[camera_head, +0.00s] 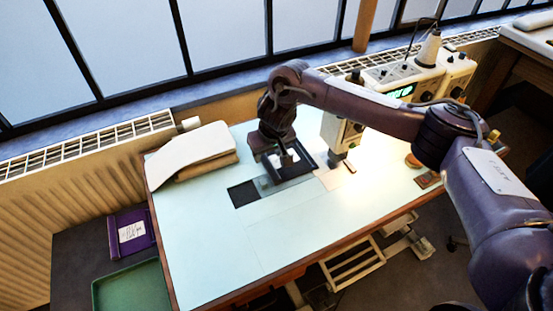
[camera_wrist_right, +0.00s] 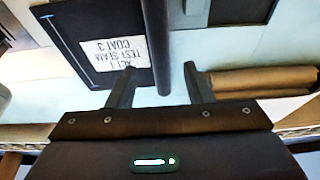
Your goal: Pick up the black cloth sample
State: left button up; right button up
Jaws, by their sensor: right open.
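The black cloth sample (camera_head: 308,165) lies on the pale table under my right gripper (camera_head: 287,159). In the right wrist view the black sample (camera_wrist_right: 75,58) is at the upper left, with a white label (camera_wrist_right: 113,50) reading "ACT 1 TEST SEAM COAT 3". My right gripper also shows there (camera_wrist_right: 160,75), its two fingers open and apart. A dark narrow bar or ridge (camera_wrist_right: 155,45) runs down between the fingers along the sample's right side; I cannot tell whether it touches them. My left gripper is not in view.
A sewing machine (camera_head: 345,130) stands right of the sample. A dark square (camera_head: 243,194) lies to its left. Folded beige and white cloth (camera_head: 190,155) lies at the table's back left. The table's front left (camera_head: 205,250) is clear. A green tray (camera_head: 133,288) and purple box (camera_head: 131,232) sit left.

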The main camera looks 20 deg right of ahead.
aim_at(266, 160)
jog(key=shift+x, duration=1.55)
jog(key=shift+s, duration=0.1)
jog(key=shift+c, duration=0.5)
grip_shut()
jog(key=shift+r, duration=0.1)
